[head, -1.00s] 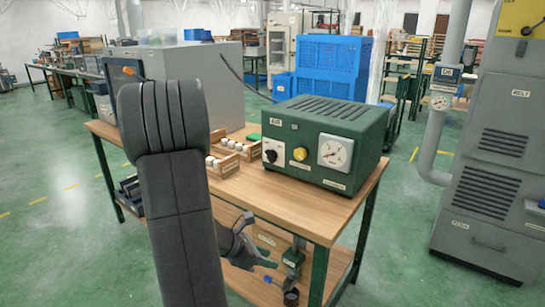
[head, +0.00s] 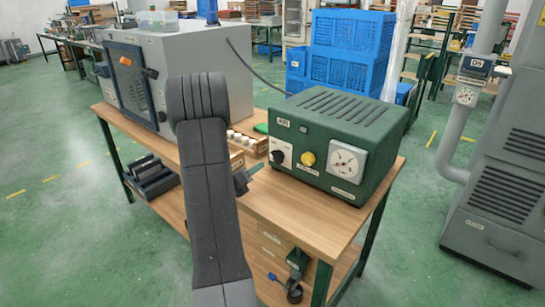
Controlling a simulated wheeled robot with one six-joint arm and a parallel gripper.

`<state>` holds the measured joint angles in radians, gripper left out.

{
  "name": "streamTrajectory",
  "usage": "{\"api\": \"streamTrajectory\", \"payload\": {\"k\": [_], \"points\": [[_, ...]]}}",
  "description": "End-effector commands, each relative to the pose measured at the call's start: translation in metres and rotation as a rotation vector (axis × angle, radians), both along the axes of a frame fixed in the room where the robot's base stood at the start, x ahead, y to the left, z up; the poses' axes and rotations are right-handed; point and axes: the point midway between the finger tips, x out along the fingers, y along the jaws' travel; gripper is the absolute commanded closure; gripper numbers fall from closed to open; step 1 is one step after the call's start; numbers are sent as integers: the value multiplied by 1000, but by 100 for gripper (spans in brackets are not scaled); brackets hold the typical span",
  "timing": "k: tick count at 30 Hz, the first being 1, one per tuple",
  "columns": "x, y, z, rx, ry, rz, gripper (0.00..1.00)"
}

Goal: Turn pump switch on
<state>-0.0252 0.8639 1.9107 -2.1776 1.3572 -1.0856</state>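A green box-shaped unit (head: 338,140) stands on the wooden bench top. Its front panel carries a black knob-like switch (head: 278,157) on a white plate at the left, a yellow knob (head: 308,158) in the middle and a white round gauge (head: 346,163) at the right. The labels are too small to read surely, so I cannot tell which control is the pump switch. My gripper (head: 244,180) is mostly hidden behind my dark arm. A small part shows left of and below the black switch, seemingly apart from it. Its finger opening cannot be made out.
The wooden bench (head: 300,225) has free room in front of the green unit. A wooden rack of white-capped jars (head: 245,142) stands left of it. A large grey cabinet (head: 205,70) is behind my arm. Black trays (head: 150,177) and a small green device (head: 297,262) are lower down.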

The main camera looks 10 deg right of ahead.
Motion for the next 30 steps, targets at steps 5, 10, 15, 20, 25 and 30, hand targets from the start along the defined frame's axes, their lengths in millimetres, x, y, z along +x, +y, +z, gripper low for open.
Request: {"api": "streamTrajectory", "payload": {"k": [5,10,15,20,25,30], "points": [[23,-33,1,1,0,-5,64],[42,-57,0,2,0,-4,64],[54,-70,0,2,-1,-3,64],[57,-74,0,2,1,-1,64],[57,-74,0,2,1,-1,64],[57,-74,0,2,1,-1,87]]}}
